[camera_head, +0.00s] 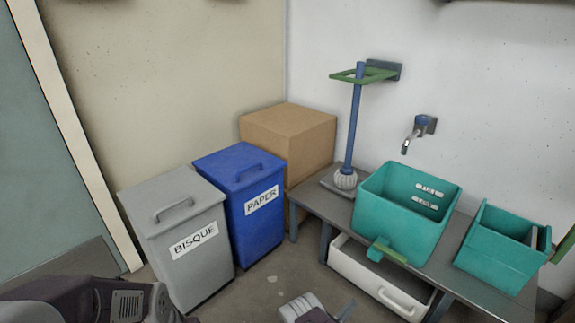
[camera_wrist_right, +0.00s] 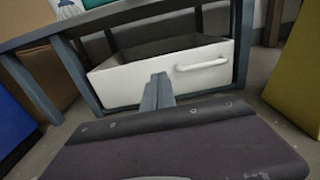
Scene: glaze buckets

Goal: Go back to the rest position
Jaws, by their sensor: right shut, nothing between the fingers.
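My right gripper (camera_head: 346,308) shows at the bottom edge of the head view, over the floor in front of the bench. In the right wrist view its fingers (camera_wrist_right: 158,90) are together with nothing between them. They point toward the white drawer (camera_wrist_right: 170,70) under the bench, which also shows in the head view (camera_head: 375,281). A gap shows between the fingers and the drawer front in the head view. My left gripper is not in view.
A grey BISQUE bin (camera_head: 178,235) and a blue PAPER bin (camera_head: 243,200) stand left of the bench (camera_head: 316,207). A cardboard box (camera_head: 292,135) stands behind.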

